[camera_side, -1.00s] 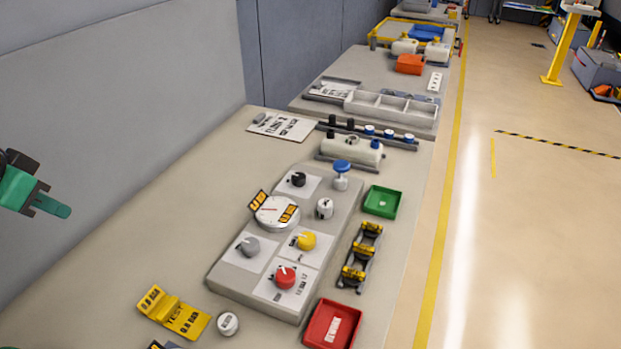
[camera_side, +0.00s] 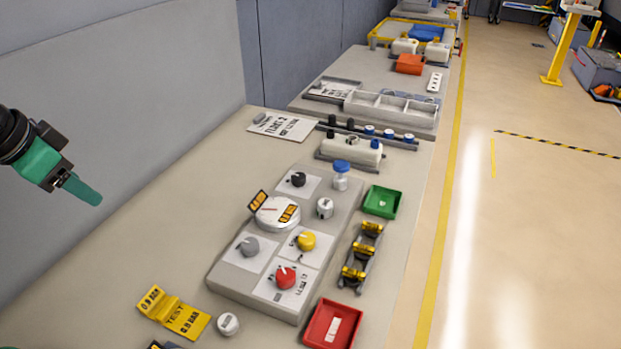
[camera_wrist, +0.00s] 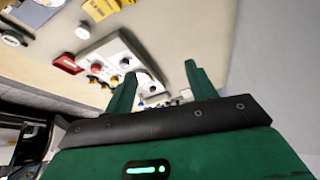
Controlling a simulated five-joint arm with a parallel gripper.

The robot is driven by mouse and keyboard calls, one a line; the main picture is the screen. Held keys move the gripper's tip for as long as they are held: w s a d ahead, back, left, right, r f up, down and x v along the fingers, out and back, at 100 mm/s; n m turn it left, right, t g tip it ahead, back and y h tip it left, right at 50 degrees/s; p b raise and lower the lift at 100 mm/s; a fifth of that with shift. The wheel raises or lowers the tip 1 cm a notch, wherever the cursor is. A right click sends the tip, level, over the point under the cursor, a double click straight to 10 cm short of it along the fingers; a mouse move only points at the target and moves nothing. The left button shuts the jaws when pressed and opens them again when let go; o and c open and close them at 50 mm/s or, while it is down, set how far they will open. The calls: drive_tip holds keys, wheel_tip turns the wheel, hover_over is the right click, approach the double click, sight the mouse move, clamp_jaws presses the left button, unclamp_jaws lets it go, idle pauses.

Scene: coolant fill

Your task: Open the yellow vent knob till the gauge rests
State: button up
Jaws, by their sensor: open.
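The yellow vent knob (camera_side: 305,241) sits on a white plate on the grey panel (camera_side: 235,279). The round white gauge (camera_side: 277,212) is just up and left of it, with a dark needle and orange tags whose text is too small to read surely. A red knob (camera_side: 286,277), a grey knob (camera_side: 249,246) and a black knob (camera_side: 298,180) are on the same panel. My gripper (camera_side: 97,199) is at the left, raised and well away from the panel. In the wrist view, its two green fingers (camera_wrist: 158,80) are apart with nothing between them.
A yellow test sign (camera_side: 174,312) and a white cap (camera_side: 228,324) lie left of the panel. A red tray (camera_side: 333,326), a green tray (camera_side: 382,201) and a rack with yellow clips (camera_side: 362,251) stand on its right. The bench's left part is bare.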

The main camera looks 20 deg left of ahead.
drive_tip(key=w+d+r+m+g, duration=0.1)
drive_tip(key=w+d+m, duration=0.35)
drive_tip(key=w, duration=0.35)
drive_tip(key=m+g, duration=0.4)
drive_tip(key=m, duration=0.9)
approach(307, 237)
drive_tip(key=shift+s+f, duration=0.1)
drive_tip(key=shift+f, duration=0.1)
drive_tip(key=shift+d+f, duration=0.2)
drive_tip(key=shift+f, duration=0.05)
drive_tip(key=shift+f, duration=0.15)
drive_tip(key=shift+f, duration=3.8)
